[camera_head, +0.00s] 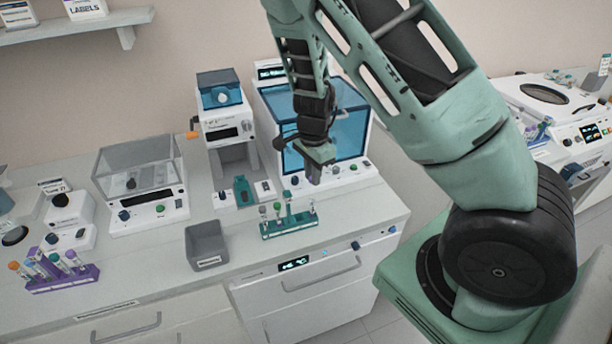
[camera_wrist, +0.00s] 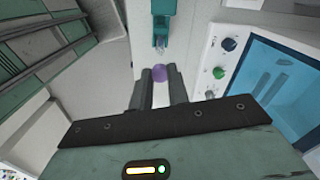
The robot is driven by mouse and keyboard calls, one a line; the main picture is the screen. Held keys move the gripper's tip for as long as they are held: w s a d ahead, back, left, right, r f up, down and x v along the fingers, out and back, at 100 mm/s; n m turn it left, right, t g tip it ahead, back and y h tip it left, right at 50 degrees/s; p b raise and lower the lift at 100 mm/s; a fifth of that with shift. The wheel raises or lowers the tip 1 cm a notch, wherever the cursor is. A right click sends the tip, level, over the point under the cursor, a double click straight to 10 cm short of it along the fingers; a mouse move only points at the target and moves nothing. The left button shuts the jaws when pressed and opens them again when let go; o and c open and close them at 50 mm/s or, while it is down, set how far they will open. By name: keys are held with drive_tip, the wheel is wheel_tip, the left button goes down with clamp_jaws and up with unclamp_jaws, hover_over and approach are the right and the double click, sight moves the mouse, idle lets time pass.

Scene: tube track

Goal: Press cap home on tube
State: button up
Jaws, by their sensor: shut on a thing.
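My gripper (camera_wrist: 159,84) is shut on a purple cap (camera_wrist: 159,72), which shows between the fingertips in the wrist view. I cannot tell whether a tube is attached under the cap. In the head view my gripper (camera_head: 315,175) points down above and behind the right end of a teal tube rack (camera_head: 289,229), apart from it. The rack stands near the counter's front edge and holds several tubes, one with a green cap (camera_head: 277,206). Part of the teal rack (camera_wrist: 160,20) shows ahead of the fingers in the wrist view, with a clear tube (camera_wrist: 161,48) at its near end.
A grey bin (camera_head: 207,246) stands left of the teal rack. A purple rack (camera_head: 65,278) with several capped tubes stands at the far left. A blue-windowed cabinet (camera_head: 345,135) is close behind my gripper. A balance (camera_head: 140,185) stands farther left.

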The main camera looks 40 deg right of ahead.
sight(312, 199)
drive_tip(key=shift+f+b, duration=2.25)
drive_tip(key=shift+f, duration=0.45)
drive_tip(key=shift+f, duration=0.65)
idle(0.6)
drive_tip(key=o, duration=0.8)
drive_tip(key=shift+r, duration=0.15)
wheel_tip(312, 199, up, 17)
drive_tip(key=shift+r+b, duration=0.1)
drive_tip(key=shift+b, duration=0.45)
idle(0.6)
